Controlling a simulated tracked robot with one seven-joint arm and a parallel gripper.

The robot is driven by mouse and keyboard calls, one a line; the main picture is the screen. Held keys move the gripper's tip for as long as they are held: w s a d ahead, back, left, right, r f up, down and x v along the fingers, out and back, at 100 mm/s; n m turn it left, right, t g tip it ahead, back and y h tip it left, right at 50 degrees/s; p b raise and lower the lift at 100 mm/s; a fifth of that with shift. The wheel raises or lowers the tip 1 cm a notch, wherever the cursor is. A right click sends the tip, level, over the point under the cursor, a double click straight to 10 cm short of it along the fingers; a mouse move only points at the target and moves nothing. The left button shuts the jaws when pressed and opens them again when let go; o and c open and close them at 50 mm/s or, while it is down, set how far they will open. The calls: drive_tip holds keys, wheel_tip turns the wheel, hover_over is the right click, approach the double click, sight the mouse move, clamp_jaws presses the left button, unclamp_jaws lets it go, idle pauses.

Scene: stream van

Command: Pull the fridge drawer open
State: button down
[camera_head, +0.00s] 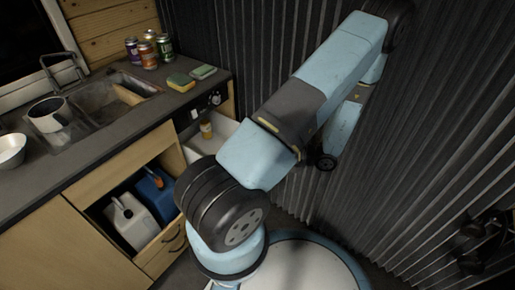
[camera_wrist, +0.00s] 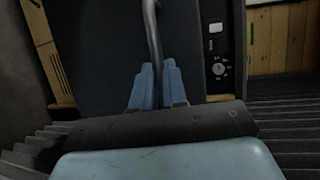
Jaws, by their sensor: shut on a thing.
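The fridge drawer (camera_head: 224,128) is under the counter's right end in the head view. It stands partly open, with its white inside and a small yellowish jar (camera_head: 206,131) showing. In the wrist view its dark front (camera_wrist: 105,50) fills the middle, with a curved metal handle (camera_wrist: 152,25) running down it. My gripper (camera_wrist: 153,78) is shut on this handle, its two blue fingers on either side of the bar. In the head view my arm hides the gripper, the handle and part of the drawer.
A control panel with knobs (camera_head: 208,108) sits above the drawer. An open cupboard at left holds a white jug (camera_head: 130,222) and a blue container (camera_head: 158,195). Several cans (camera_head: 148,55) and sponges (camera_head: 181,82) stand on the counter. A corrugated wall (camera_head: 420,150) is close on the right.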

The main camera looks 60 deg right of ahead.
drive_tip(key=shift+s+a+f, duration=0.1)
drive_tip(key=shift+s+a, duration=0.05)
drive_tip(key=shift+s, duration=0.95)
drive_tip(key=shift+s+a+f, duration=0.1)
drive_tip(key=shift+s, duration=0.95)
drive_tip(key=c, duration=1.2)
unclamp_jaws()
drive_tip(key=shift+r, duration=0.1)
drive_tip(key=shift+d, duration=0.1)
drive_tip(key=v, duration=1.3)
drive_tip(key=shift+s+d, duration=0.1)
drive_tip(key=shift+s, duration=0.2)
drive_tip(key=shift+r, duration=0.1)
